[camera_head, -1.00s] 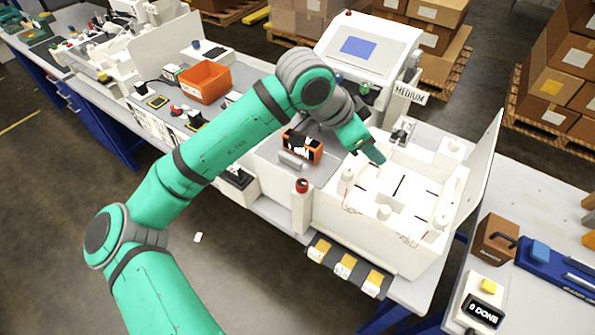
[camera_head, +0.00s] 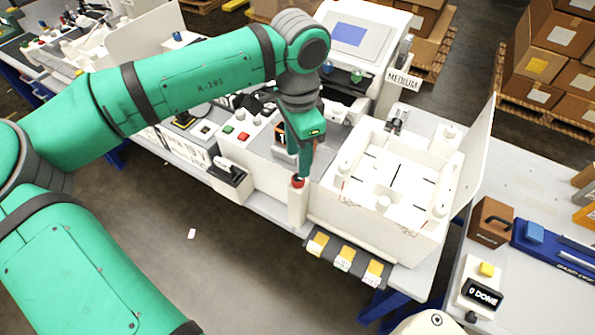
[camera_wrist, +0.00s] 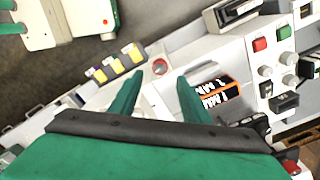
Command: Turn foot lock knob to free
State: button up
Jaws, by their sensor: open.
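A round red knob (camera_head: 297,181) tops a white post (camera_head: 298,206) at the front of the plotter, left of the white box-like bed (camera_head: 390,185). No label reading foot lock is legible, so I cannot tell for sure that this is the foot lock knob. My gripper (camera_head: 302,172) points down over the red knob, close to it. In the wrist view my gripper (camera_wrist: 157,80) is open, and the red knob (camera_wrist: 160,67) shows between its two green fingertips. Nothing is held. I cannot tell whether the fingers touch the knob.
An orange-and-black block (camera_wrist: 212,90) lies right of the fingers in the wrist view. A panel with green and red buttons (camera_head: 243,136) stands left of the post. A dark strip with yellow pads (camera_head: 345,258) is in front. A raised white panel (camera_head: 475,165) stands at right.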

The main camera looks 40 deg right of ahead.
aim_at(298, 178)
notch_tip(298, 178, down, 7)
jog(key=shift+r, duration=0.1)
jog(key=shift+c, duration=0.3)
jog(key=c, duration=1)
